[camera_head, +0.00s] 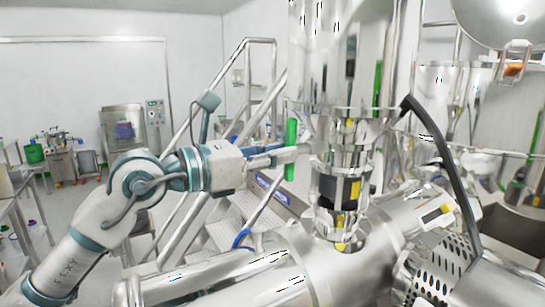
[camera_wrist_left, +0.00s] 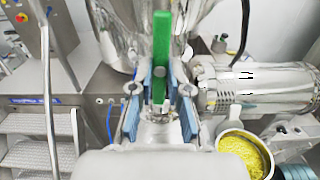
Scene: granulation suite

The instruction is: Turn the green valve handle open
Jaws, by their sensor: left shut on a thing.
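The green valve handle (camera_head: 291,149) stands upright in the head view, just left of the steel vessel's lower outlet. In the left wrist view the green handle (camera_wrist_left: 161,55) runs up from between the fingers toward the top edge. My left gripper (camera_head: 280,154) reaches it from the left with its blue-lined fingers on the handle. In the left wrist view the two fingers of the left gripper (camera_wrist_left: 158,100) are on either side of the handle's lower part, shut on it. The handle's mount behind the fingers is partly hidden. My right gripper is not in view.
The steel vessel (camera_head: 345,60) rises close behind the handle. Stairs with metal railings (camera_head: 245,205) stand behind my left arm. A large horizontal steel cylinder (camera_head: 270,275) lies below. A round container of yellow material (camera_wrist_left: 240,155) shows at the wrist view's lower right.

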